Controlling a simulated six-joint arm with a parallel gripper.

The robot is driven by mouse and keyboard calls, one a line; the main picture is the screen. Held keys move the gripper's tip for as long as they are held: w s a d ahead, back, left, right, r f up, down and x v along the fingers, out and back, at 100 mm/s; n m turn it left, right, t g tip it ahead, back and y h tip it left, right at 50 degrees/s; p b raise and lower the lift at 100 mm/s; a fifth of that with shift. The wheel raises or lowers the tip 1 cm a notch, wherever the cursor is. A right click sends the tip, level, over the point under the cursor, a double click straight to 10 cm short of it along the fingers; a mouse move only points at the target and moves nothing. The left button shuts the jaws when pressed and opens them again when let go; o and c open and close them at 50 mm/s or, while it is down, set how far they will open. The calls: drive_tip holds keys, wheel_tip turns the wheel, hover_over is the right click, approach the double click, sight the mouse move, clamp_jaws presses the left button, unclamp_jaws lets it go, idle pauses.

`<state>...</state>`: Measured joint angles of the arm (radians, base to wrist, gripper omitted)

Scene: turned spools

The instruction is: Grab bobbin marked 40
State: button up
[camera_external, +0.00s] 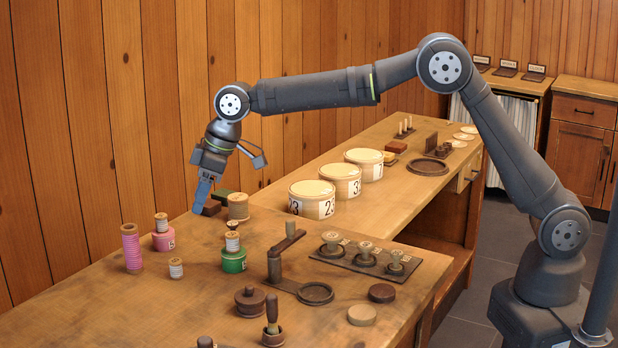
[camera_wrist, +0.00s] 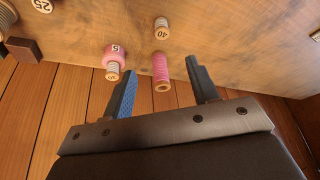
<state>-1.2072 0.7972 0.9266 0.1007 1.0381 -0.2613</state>
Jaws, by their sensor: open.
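The bobbin marked 40 (camera_wrist: 161,28) is a small wooden spool with pale thread, standing on the bench in the wrist view. In the external view it appears to be the small pale bobbin (camera_external: 175,268) at front left; its mark is too small to read there. My gripper (camera_external: 203,203) is open and empty, above the bench near the wooden wall. In the wrist view my gripper (camera_wrist: 160,64) has its two fingers spread. The tall pink spool (camera_wrist: 161,70) shows between them, with the bobbin marked 40 beyond it.
A pink spool marked 5 (camera_wrist: 115,57) with a smaller bobbin on it stands beside the tall pink spool (camera_external: 131,248). A green spool (camera_external: 233,260) stands to the right. Pale drums (camera_external: 311,200) and a dark rack (camera_external: 365,258) lie farther right. Bare bench lies at front left.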

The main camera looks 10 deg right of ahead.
approach(176, 260)
drive_tip(key=x, duration=0.5)
drive_tip(key=shift+w+d+f, duration=0.15)
drive_tip(key=shift+f, duration=0.1)
drive_tip(key=shift+x, duration=2.6)
drive_tip(key=shift+s+r, duration=0.1)
drive_tip(key=shift+s, duration=0.1)
drive_tip(key=shift+c, duration=0.2)
drive_tip(key=c, duration=1)
